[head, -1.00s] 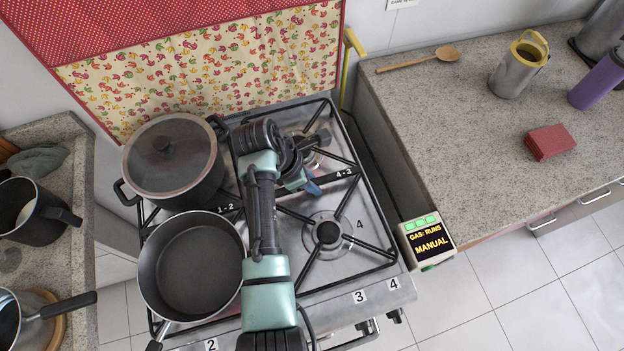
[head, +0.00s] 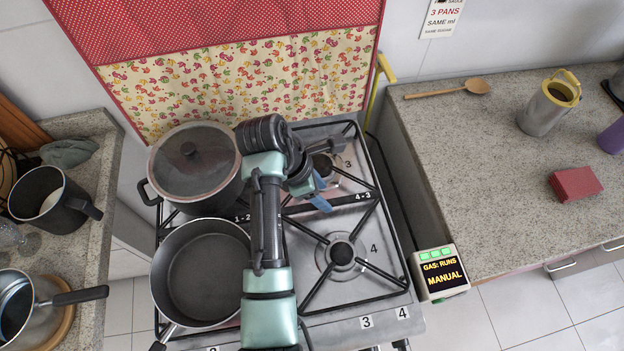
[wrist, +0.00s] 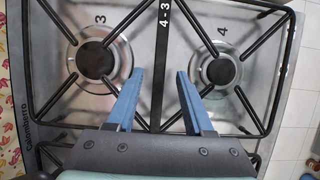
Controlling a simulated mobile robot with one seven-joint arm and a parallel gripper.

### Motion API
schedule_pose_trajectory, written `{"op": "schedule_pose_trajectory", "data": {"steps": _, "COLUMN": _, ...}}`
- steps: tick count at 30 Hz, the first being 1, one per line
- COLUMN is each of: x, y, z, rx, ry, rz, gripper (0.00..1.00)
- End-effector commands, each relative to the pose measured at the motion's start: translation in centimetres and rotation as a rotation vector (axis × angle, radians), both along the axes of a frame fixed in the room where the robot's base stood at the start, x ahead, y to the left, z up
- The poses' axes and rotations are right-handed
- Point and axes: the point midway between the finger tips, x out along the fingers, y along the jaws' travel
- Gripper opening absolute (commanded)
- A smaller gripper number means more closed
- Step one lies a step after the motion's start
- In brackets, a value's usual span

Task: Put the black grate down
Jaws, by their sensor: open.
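The black grate (head: 363,236) labelled 4-3 lies on the right half of the steel stove, over burners 3 and 4. In the wrist view the grate's labelled centre bar (wrist: 163,60) runs up and down between the two blue fingers. My gripper (wrist: 158,82) is open, with its fingers spread on either side of that bar and nothing held between them. In the head view my gripper (head: 322,192) is near the middle of the grate, partly hidden by my arm. I cannot tell how far the fingertips are above the bar.
A lidded pot (head: 190,165) and a frying pan (head: 203,272) stand on the left grate, close to my arm. A gas display (head: 440,273) is at the stove's right front corner. The counter (head: 450,150) at right holds a wooden spoon, a jug and a red block.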

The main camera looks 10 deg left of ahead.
Motion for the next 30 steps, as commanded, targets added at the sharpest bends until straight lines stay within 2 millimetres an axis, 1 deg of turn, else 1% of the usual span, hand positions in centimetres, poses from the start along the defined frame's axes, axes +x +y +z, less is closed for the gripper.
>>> {"op": "schedule_pose_trajectory", "data": {"steps": 1, "x": 0.0, "y": 0.5, "z": 1.2, "rx": 0.002, "ry": -0.005, "rz": 0.001, "gripper": 0.52}}
{"op": "schedule_pose_trajectory", "data": {"steps": 3, "x": -0.2, "y": 1.0, "z": 2.5, "rx": 0.001, "ry": -0.004, "rz": 0.002, "gripper": 0.52}}
{"op": "schedule_pose_trajectory", "data": {"steps": 6, "x": -0.4, "y": 1.6, "z": 4.0, "rx": 0.001, "ry": -0.003, "rz": 0.001, "gripper": 0.52}}
{"op": "schedule_pose_trajectory", "data": {"steps": 9, "x": -0.6, "y": 2.0, "z": 5.0, "rx": 0.001, "ry": -0.002, "rz": 0.001, "gripper": 0.52}}
{"op": "schedule_pose_trajectory", "data": {"steps": 13, "x": -0.7, "y": 2.3, "z": 5.7, "rx": 0.001, "ry": 0.0, "rz": 0.0, "gripper": 0.52}}
{"op": "schedule_pose_trajectory", "data": {"steps": 20, "x": -0.7, "y": 2.3, "z": 5.8, "rx": 0.0, "ry": -0.001, "rz": -0.001, "gripper": 0.52}}
{"op": "schedule_pose_trajectory", "data": {"steps": 23, "x": 0.2, "y": 2.3, "z": 6.6, "rx": 0.021, "ry": -0.063, "rz": -0.029, "gripper": 0.52}}
{"op": "schedule_pose_trajectory", "data": {"steps": 26, "x": 3.1, "y": 2.1, "z": 9.3, "rx": 0.1, "ry": -0.257, "rz": -0.122, "gripper": 0.52}}
{"op": "schedule_pose_trajectory", "data": {"steps": 27, "x": 4.8, "y": 2.0, "z": 11.3, "rx": 0.154, "ry": -0.376, "rz": -0.179, "gripper": 0.52}}
{"op": "schedule_pose_trajectory", "data": {"steps": 29, "x": 7.4, "y": 1.8, "z": 15.2, "rx": 0.266, "ry": -0.583, "rz": -0.279, "gripper": 0.52}}
{"op": "schedule_pose_trajectory", "data": {"steps": 30, "x": 8.9, "y": 1.6, "z": 18.5, "rx": 0.36, "ry": -0.731, "rz": -0.349, "gripper": 0.52}}
